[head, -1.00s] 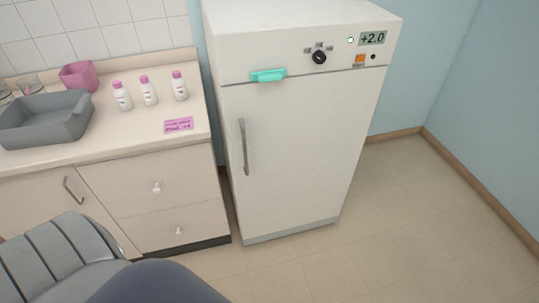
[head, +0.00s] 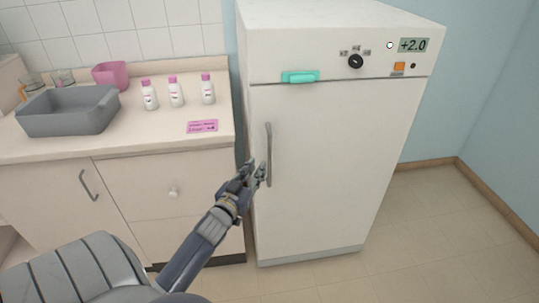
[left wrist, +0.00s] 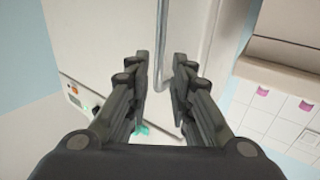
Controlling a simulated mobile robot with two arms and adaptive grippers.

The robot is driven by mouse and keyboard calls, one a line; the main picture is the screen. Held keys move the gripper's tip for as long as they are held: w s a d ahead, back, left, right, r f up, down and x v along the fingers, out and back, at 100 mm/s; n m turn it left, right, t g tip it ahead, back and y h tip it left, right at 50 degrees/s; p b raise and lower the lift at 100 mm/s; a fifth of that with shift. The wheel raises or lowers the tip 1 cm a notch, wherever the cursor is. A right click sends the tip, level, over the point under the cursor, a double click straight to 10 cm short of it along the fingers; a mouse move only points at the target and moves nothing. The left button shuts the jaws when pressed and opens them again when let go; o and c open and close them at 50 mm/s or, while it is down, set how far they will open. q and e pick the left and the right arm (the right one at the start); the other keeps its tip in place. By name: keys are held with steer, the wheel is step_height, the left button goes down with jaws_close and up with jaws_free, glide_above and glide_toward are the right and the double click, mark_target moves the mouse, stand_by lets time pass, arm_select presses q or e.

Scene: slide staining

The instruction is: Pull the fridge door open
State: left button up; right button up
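The white fridge (head: 325,190) stands with its door shut against the body. Its grey vertical bar handle (head: 268,140) is on the left side of the door. My left gripper (head: 262,172) is at the lower part of the handle. In the left wrist view, the two fingers of my left gripper (left wrist: 172,75) are apart, with the handle (left wrist: 161,45) in line with the gap between them. I cannot tell whether the fingers touch the bar. My right gripper is not in view.
A counter (head: 120,147) stands left of the fridge, holding a grey basin (head: 68,122), a pink container, several bottles and a pink label (head: 202,126). A teal piece (head: 300,77) sits above the door. The floor (head: 430,225) to the right is clear.

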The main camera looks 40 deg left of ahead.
mark_target(269, 152)
arm_select(q)
steer(key=x, duration=1)
steer(key=shift+w+f, duration=0.1)
steer(key=shift+w, duration=0.25)
steer(key=shift+c, duration=0.2)
jaws_close()
